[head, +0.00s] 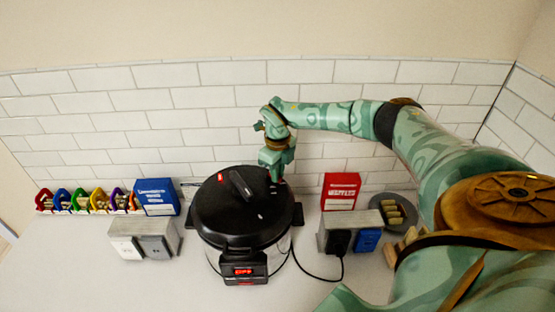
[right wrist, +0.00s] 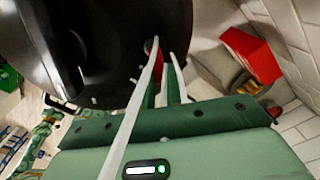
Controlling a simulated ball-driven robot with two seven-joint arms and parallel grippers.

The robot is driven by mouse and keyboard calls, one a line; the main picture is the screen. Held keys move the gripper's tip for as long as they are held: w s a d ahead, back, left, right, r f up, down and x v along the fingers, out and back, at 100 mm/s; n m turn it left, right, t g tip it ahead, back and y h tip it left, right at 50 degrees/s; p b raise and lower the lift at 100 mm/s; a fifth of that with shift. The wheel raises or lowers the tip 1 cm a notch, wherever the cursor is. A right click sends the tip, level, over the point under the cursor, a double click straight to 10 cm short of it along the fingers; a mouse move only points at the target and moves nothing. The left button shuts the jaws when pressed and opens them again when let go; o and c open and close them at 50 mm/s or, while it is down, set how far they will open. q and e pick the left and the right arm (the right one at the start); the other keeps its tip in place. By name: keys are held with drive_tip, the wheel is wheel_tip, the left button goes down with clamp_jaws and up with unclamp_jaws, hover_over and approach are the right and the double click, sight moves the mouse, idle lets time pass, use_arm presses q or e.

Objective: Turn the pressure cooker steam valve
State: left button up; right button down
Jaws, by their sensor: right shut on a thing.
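The black pressure cooker (head: 243,222) stands on the counter, its lid on, with a lit red display (head: 243,271) at the front. My right gripper (head: 276,179) points down at the back right of the lid. In the right wrist view, the dark lid (right wrist: 95,45) fills the upper left. A small part with red on it, which looks like the steam valve (right wrist: 149,47), sits at the tips of my right gripper's fingers (right wrist: 164,68). The gripper is shut on it. In the head view, the gripper mostly hides the valve. My left gripper is not in view.
A grey outlet box (head: 335,226) with plugs and a red box (head: 341,191) stand right of the cooker. A plate (head: 377,201) of food is farther right. Left are another outlet box (head: 145,239), a blue box (head: 156,196) and coloured holders (head: 80,200). A cord loops by the cooker.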

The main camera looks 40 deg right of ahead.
drive_tip(key=shift+r, duration=0.1)
drive_tip(key=c, duration=1.4)
unclamp_jaws()
drive_tip(key=shift+c, duration=0.2)
wheel_tip(320, 180, up, 16)
drive_tip(key=b, duration=0.1)
drive_tip(key=shift+b, duration=0.3)
